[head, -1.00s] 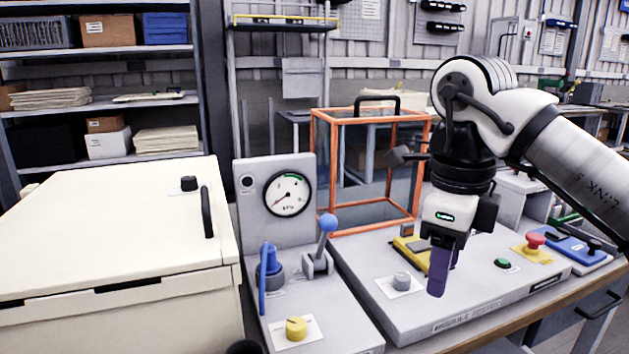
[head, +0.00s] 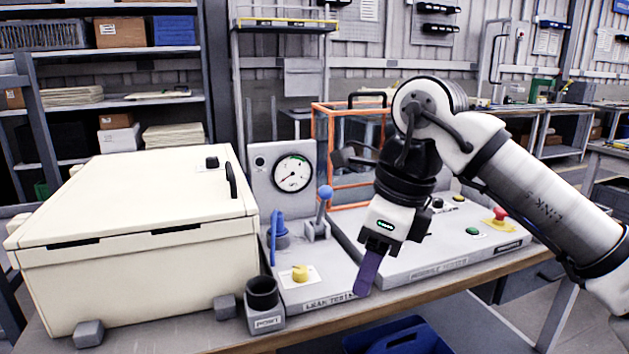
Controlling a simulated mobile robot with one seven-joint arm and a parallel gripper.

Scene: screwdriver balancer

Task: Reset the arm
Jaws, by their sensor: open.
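My gripper (head: 368,272) hangs at the end of my arm, pointing down in front of the leak tester and module tester panels. Its purple fingers show nearly edge-on, so the gap between them is hard to see. I see nothing held in it. It is above the bench's front part, apart from the panels as far as I can tell. The leak tester (head: 335,285) has a pressure gauge (head: 293,173), a blue-knobbed lever (head: 325,193) and a yellow knob (head: 300,273). The module tester (head: 440,262) lies behind and to the right of my gripper.
A large cream box (head: 130,225) fills the bench's left side. A small grey holder (head: 264,303) stands at the front edge. An orange-framed clear enclosure (head: 320,140) stands behind my arm. A red button (head: 499,213) sits at right. A blue bin (head: 405,338) is below the bench.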

